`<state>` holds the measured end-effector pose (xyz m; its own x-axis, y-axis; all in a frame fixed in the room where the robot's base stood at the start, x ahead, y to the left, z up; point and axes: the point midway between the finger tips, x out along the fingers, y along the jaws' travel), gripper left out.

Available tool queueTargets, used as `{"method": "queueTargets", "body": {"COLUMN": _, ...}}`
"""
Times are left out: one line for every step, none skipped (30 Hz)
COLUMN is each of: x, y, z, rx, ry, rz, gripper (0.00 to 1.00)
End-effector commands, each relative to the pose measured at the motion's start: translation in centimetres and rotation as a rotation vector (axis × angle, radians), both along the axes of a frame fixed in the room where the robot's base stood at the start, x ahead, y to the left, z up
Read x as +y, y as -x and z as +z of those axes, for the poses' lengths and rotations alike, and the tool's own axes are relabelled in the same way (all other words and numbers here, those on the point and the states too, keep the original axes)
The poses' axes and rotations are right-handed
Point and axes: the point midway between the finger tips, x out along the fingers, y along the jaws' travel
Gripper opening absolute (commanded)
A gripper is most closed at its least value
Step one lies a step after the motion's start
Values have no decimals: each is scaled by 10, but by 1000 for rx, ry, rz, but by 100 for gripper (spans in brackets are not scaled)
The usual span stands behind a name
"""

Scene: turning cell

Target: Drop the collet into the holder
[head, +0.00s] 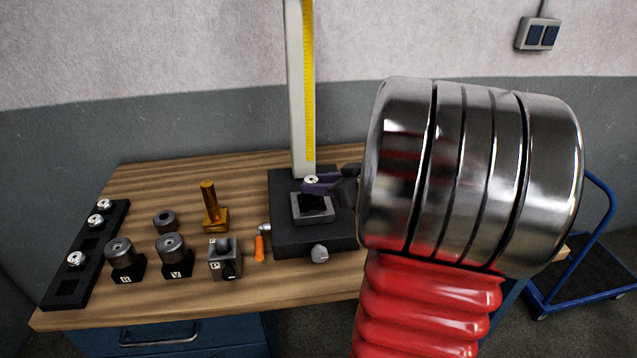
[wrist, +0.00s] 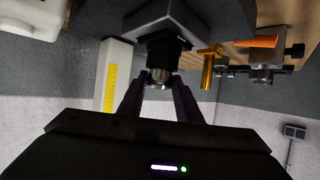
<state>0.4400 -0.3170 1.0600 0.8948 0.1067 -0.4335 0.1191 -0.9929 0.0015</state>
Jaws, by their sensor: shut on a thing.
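The collet (head: 312,179), a small silver ring-topped piece, is between the fingertips of my gripper (head: 318,187) above the dark block of the black fixture in the head view. In the wrist view, which is upside down, the slotted collet (wrist: 160,78) sits between the two dark fingers of my gripper (wrist: 158,92). The dark round mouth of the holder (wrist: 168,50) is directly at the collet's far end. I cannot tell whether the collet is partly inside it. My gripper is shut on the collet. The holder is mostly hidden in the head view.
A black rack (head: 62,290) with several silver collets stands at the left. Three tool blocks (head: 122,265), a dark ring (head: 165,222), a brass post (head: 211,208) and an orange-handled tool (head: 260,247) stand nearby. A tall column with a yellow scale (head: 308,80) rises behind the fixture.

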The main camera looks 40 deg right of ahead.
Motion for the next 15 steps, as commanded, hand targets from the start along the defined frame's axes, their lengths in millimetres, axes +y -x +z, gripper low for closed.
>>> {"method": "queueTargets", "body": {"x": 0, "y": 0, "z": -1, "rx": 0, "ry": 0, "rz": 0, "gripper": 5}}
{"method": "queueTargets", "body": {"x": 0, "y": 0, "z": -1, "rx": 0, "ry": 0, "rz": 0, "gripper": 5}}
{"method": "queueTargets", "body": {"x": 0, "y": 0, "z": -2, "rx": 0, "ry": 0, "rz": 0, "gripper": 5}}
{"method": "queueTargets", "body": {"x": 0, "y": 0, "z": -2, "rx": 0, "ry": 0, "rz": 0, "gripper": 5}}
{"method": "queueTargets", "body": {"x": 0, "y": 0, "z": -2, "rx": 0, "ry": 0, "rz": 0, "gripper": 5}}
{"method": "queueTargets", "body": {"x": 0, "y": 0, "z": -3, "rx": 0, "ry": 1, "rz": 0, "gripper": 5}}
{"method": "queueTargets", "body": {"x": 0, "y": 0, "z": -3, "rx": 0, "ry": 1, "rz": 0, "gripper": 5}}
{"method": "queueTargets", "body": {"x": 0, "y": 0, "z": -3, "rx": 0, "ry": 1, "rz": 0, "gripper": 5}}
{"method": "queueTargets", "body": {"x": 0, "y": 0, "z": -3, "rx": 0, "ry": 1, "rz": 0, "gripper": 5}}
{"method": "queueTargets", "body": {"x": 0, "y": 0, "z": -3, "rx": 0, "ry": 0, "rz": 0, "gripper": 5}}
{"method": "queueTargets", "body": {"x": 0, "y": 0, "z": -3, "rx": 0, "ry": 0, "rz": 0, "gripper": 5}}
{"method": "queueTargets", "body": {"x": 0, "y": 0, "z": -3, "rx": 0, "ry": 0, "rz": 0, "gripper": 5}}
{"method": "queueTargets", "body": {"x": 0, "y": 0, "z": -3, "rx": 0, "ry": 0, "rz": 0, "gripper": 5}}
{"method": "queueTargets", "body": {"x": 0, "y": 0, "z": -3, "rx": 1, "ry": 0, "rz": 0, "gripper": 32}}
{"method": "queueTargets", "body": {"x": 0, "y": 0, "z": -3, "rx": 1, "ry": 0, "rz": 0, "gripper": 35}}
